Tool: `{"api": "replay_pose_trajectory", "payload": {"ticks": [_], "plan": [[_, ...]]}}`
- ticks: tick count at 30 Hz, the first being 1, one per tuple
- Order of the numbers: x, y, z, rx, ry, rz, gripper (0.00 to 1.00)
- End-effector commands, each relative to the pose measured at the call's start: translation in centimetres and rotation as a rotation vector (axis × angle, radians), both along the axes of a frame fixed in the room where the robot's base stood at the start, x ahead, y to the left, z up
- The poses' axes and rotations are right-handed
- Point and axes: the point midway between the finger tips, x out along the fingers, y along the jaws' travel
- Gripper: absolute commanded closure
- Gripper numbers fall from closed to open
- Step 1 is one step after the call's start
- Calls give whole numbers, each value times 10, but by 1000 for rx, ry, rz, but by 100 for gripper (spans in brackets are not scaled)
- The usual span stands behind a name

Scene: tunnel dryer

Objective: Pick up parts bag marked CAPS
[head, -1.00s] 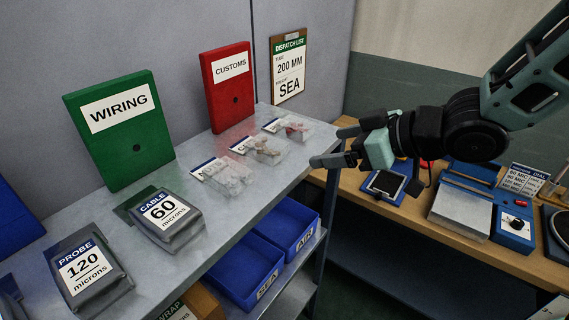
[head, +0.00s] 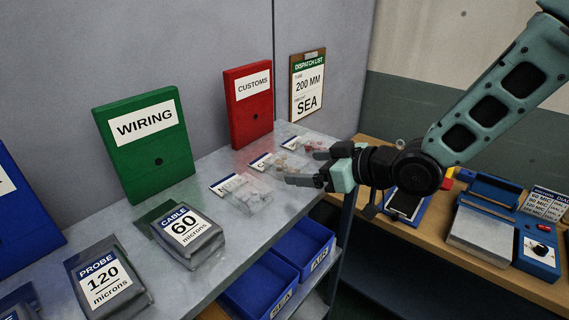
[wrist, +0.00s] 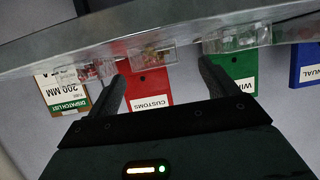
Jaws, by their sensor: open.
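Three small clear parts bags with white labels lie in a row on the grey shelf. The middle bag (head: 283,166) has a label that seems to start with C; the rest is too small to read, so I take it as CAPS. It also shows in the wrist view (wrist: 152,55), beyond and between my fingertips. My gripper (head: 303,167) is open and empty, held at the shelf's right edge close to the middle bag, with no contact visible.
Another clear bag (head: 246,194) lies nearer, and a third (head: 303,143) lies farther back. A red CUSTOMS box (head: 249,108) and green WIRING box (head: 146,150) stand behind. Blue bins (head: 303,247) sit below the shelf. A wooden bench (head: 470,260) is at right.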

Motion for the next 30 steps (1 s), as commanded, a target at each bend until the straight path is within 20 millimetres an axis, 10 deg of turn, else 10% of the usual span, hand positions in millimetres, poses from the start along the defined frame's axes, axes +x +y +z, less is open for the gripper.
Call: {"api": "replay_pose_trajectory", "payload": {"ticks": [25,30], "plan": [[33,37,-23,0,0,0,15],[33,37,-23,0,0,0,62]]}}
